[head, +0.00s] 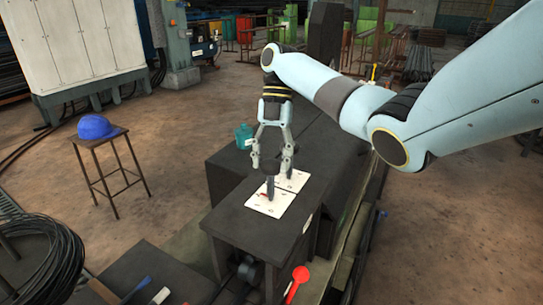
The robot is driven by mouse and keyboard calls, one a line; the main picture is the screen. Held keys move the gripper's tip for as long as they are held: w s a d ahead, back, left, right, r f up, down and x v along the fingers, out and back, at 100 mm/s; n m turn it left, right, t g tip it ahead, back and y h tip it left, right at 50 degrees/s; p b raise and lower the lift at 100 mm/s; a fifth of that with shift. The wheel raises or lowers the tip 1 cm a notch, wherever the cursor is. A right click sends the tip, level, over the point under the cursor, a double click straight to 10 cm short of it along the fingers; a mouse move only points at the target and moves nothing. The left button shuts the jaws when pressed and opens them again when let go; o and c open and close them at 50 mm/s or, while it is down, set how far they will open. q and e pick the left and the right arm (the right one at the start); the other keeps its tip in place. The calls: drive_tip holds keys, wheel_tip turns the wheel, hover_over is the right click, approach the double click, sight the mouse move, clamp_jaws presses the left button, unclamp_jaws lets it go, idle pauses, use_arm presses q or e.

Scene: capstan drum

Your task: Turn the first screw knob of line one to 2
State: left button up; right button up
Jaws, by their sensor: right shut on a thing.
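Two white marked plates lie on the dark bench top, a front one (268,206) and one behind it (294,179). A dark screw knob (270,183) stands upright over the plates, with a small red mark beside its foot. My right gripper (271,167) points down from above, its two fingers on either side of the knob's dark top, and is shut on it. The numbers on the plates are too small to read, so I cannot tell the knob's setting. My left gripper is not in view.
A teal canister (243,137) stands on the bench behind the gripper. A red round-headed thing (300,274) is at the bench's front right. A stool (108,165) with a blue helmet (97,127) stands on the left. A black coil (40,262) lies at lower left.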

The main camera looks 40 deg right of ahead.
drive_tip(key=o, duration=1.2)
drive_tip(key=shift+c, duration=0.2)
drive_tip(key=shift+f, duration=0.1)
